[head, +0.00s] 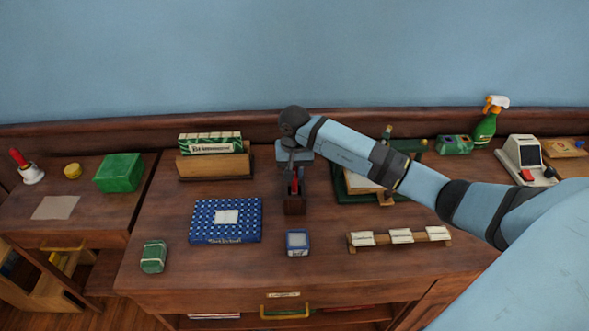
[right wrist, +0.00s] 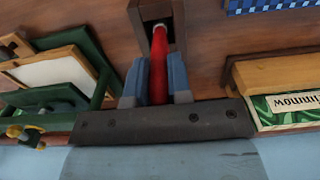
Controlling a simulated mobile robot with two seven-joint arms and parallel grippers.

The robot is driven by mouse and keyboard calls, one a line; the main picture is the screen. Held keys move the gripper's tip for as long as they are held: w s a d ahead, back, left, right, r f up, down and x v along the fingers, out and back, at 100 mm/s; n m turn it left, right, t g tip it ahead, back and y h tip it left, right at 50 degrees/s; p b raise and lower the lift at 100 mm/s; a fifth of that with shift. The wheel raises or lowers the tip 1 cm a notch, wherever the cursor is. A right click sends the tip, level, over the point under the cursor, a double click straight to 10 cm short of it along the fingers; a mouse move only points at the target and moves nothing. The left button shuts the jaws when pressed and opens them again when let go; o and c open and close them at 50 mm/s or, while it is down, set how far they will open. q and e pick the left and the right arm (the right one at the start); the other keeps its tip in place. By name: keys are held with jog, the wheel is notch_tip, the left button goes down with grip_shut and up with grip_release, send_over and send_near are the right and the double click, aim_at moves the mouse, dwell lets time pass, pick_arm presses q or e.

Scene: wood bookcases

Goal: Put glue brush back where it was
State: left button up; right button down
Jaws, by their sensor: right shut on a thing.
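The glue brush shows as a red handle (right wrist: 159,68) with a pale metal collar in the right wrist view. My right gripper (right wrist: 155,82) is shut on the handle, a blue finger on each side. The brush's far end reaches into the opening of a dark wooden holder (right wrist: 143,14); its tip is hidden. In the head view my right gripper (head: 294,172) points down just above and behind the small holder (head: 295,206) at the middle of the desk. Whether the brush rests on the holder's bottom cannot be told. My left gripper is not in view.
A card box (head: 215,166) stands left of the holder, and a green frame (head: 345,195) stands close to its right. A blue patterned box (head: 226,220), a small blue tin (head: 298,243) and a label rack (head: 400,238) lie in front. My right arm crosses above the desk's right side.

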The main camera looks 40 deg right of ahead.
jog(key=shift+f, duration=0.1)
jog(key=c, duration=1.5)
grip_release()
jog(key=o, duration=0.4)
jog(key=shift+o, duration=0.2)
jog(key=shift+r, duration=0.4)
notch_tip(320, 180, up, 12)
jog(key=shift+f+b, duration=0.25)
jog(key=shift+b, duration=0.6)
